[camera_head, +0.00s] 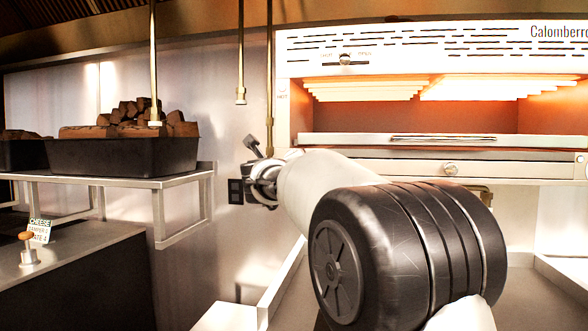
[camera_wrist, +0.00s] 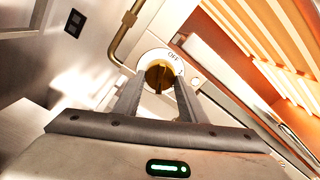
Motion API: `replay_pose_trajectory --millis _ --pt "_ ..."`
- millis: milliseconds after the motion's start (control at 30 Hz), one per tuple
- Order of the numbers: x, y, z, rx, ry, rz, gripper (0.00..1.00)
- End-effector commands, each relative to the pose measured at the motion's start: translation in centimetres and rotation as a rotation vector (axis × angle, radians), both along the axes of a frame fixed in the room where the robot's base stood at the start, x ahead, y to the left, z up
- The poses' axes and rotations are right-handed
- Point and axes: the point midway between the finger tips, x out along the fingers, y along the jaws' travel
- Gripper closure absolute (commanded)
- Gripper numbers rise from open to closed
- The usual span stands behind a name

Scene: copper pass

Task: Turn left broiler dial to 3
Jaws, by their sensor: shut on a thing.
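The left broiler dial (camera_wrist: 160,75) shows in the wrist view as a brass-coloured knob on a white round plate. The plate reads OFF near its top, with part of another mark to the right. My gripper (camera_wrist: 158,88) has one finger on each side of the knob and is shut on it. The knob's pointer and exact setting are hard to make out. In the head view my gripper (camera_head: 264,180) is at the left end of the broiler (camera_head: 385,36), below its glowing opening. The dial is hidden there behind my gripper and arm.
A shelf (camera_head: 185,181) with black trays (camera_head: 120,157) of brown chunks stands at left. A wall outlet (camera_head: 236,191) is beside my gripper. Rods hang from above.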

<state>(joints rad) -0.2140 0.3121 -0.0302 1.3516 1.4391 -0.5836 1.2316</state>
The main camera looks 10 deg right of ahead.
Motion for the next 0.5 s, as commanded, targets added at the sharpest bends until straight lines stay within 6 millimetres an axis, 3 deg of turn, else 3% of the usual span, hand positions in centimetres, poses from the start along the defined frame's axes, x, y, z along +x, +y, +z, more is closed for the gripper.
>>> replay_pose_trajectory --millis 100,133,200,500 --pt "-0.02 0.00 0.15 0.001 -0.003 0.000 0.85" --pt "-0.02 0.00 0.15 0.001 -0.003 0.000 0.57" --pt "-0.02 0.00 0.13 0.000 -0.002 0.000 0.46" --pt "-0.07 0.04 0.05 0.000 -0.001 0.000 0.45"
